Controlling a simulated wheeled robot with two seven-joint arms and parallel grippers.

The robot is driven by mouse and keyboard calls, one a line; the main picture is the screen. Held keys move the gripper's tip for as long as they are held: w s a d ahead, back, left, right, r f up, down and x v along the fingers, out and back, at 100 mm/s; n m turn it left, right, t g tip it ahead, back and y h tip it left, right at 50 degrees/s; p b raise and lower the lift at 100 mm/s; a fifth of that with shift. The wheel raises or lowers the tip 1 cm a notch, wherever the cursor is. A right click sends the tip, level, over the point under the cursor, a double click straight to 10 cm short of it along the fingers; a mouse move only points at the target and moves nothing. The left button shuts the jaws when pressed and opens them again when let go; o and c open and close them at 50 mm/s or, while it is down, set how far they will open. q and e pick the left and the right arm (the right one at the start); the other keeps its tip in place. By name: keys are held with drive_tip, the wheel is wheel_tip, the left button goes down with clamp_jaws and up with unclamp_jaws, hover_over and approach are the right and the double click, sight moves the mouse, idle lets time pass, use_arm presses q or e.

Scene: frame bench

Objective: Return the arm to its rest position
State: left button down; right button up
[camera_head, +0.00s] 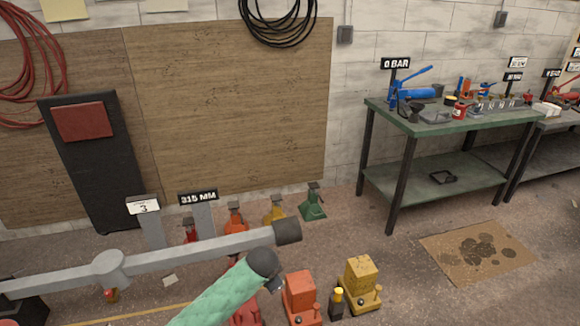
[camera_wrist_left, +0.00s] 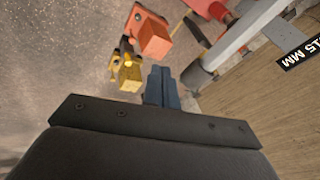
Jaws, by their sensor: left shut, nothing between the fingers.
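My left arm, in a green textured sleeve (camera_head: 222,298), enters at the bottom of the head view and ends in a dark round joint. Only a small part of my left gripper shows past that joint. In the left wrist view the left gripper (camera_wrist_left: 163,88) has its two fingers together with nothing between them. It points over the floor. A long grey bar (camera_head: 190,252) with a dark end cap lies across the head view behind my arm. It also shows in the left wrist view (camera_wrist_left: 235,42), apart from the fingers. My right gripper is in neither view.
Red (camera_head: 300,298) and yellow (camera_head: 360,284) machines stand on the floor right of my arm. Several coloured stands, including a green one (camera_head: 313,204), line the wall. A green-topped workbench (camera_head: 440,127) stands at right. A stained brown mat (camera_head: 478,252) lies before it.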

use_arm(q)
drive_tip(key=s+a+r+n+t+h+p, duration=0.1)
drive_tip(key=s+a+r+n, duration=0.15)
drive_tip(key=s+r, duration=0.45)
drive_tip(key=s+a+r+n+p, duration=0.1)
drive_tip(key=s+a+r+n, duration=0.2)
drive_tip(key=s, duration=0.6)
drive_tip(key=s+a+f+n+g, duration=0.1)
drive_tip(key=s+f, duration=0.3)
drive_tip(key=s, duration=0.7)
drive_tip(key=s+a+f+n+g+p, duration=0.1)
drive_tip(key=s+f, duration=0.3)
drive_tip(key=s, duration=0.7)
drive_tip(key=shift+s+n+g, duration=0.3)
drive_tip(key=shift+n+g, duration=0.25)
drive_tip(key=shift+g, duration=0.25)
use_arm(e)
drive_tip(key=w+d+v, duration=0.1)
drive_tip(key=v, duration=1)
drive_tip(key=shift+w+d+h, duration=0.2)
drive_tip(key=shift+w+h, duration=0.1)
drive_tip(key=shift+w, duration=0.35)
use_arm(q)
drive_tip(key=shift+f+p, duration=0.15)
drive_tip(key=shift+p, duration=0.15)
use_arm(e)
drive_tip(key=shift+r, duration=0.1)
